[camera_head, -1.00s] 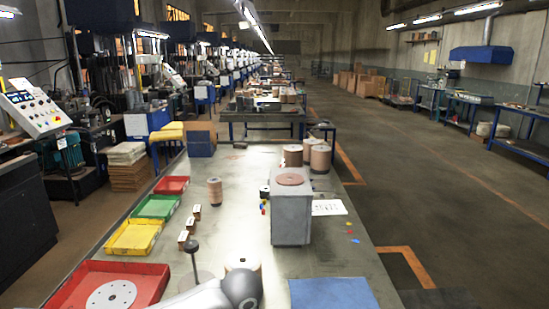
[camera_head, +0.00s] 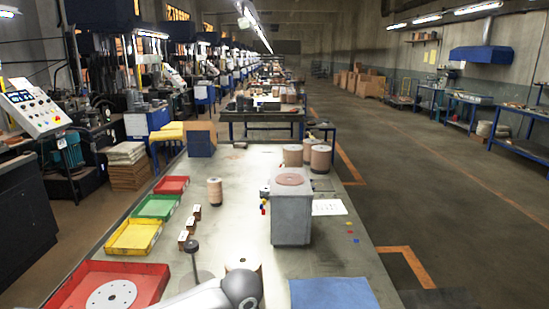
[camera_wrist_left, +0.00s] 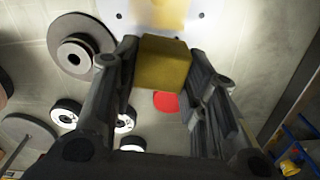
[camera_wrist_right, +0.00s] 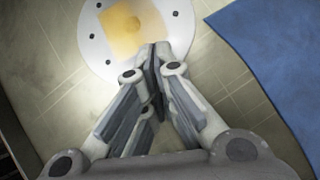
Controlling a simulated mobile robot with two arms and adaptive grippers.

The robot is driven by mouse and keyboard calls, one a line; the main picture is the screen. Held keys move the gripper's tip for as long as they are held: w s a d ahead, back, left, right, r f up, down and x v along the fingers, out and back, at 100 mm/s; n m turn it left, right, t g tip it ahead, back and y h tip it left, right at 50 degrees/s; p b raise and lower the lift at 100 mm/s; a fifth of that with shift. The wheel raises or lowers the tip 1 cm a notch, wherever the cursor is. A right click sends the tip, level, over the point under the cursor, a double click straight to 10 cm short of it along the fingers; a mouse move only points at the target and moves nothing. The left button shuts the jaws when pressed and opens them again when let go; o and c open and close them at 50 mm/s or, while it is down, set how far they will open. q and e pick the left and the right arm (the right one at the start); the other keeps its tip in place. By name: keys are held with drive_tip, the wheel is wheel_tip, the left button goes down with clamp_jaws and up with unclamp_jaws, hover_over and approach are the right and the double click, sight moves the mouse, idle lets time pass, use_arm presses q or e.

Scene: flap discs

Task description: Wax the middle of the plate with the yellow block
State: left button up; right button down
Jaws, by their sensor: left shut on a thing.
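My left gripper (camera_wrist_left: 158,75) is shut on the yellow block (camera_wrist_left: 162,62), which sits between its fingertips in the left wrist view. The white round plate (camera_wrist_right: 91,42), with small dark holes, lies on the table in the right wrist view. A flat yellow-orange square patch (camera_wrist_right: 122,32) covers its middle. The plate's edge (camera_wrist_left: 188,28) also shows at the top of the left wrist view, beyond the block. My right gripper (camera_wrist_right: 155,60) is empty with its fingertips together, overlapping the plate's near edge in the picture. Both grippers and this plate are out of the head view.
A blue mat (camera_head: 330,294) lies right of the plate. A grey box (camera_head: 291,220) with a brown disc on top stands mid-table. Red (camera_head: 150,275), yellow (camera_head: 133,235) and green (camera_head: 157,206) trays line the left edge. A red spot (camera_wrist_left: 166,102) shows below the block.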

drive_tip(key=shift+f, duration=0.85)
use_arm(q)
drive_tip(key=shift+w+d, duration=0.6)
drive_tip(key=shift+d, duration=0.25)
drive_tip(key=shift+w+d, duration=0.55)
drive_tip(key=shift+d, duration=0.35)
drive_tip(key=shift+w+d, duration=0.6)
drive_tip(key=shift+d, duration=0.25)
drive_tip(key=shift+f, duration=2.35)
use_arm(e)
drive_tip(key=shift+s+f, duration=0.1)
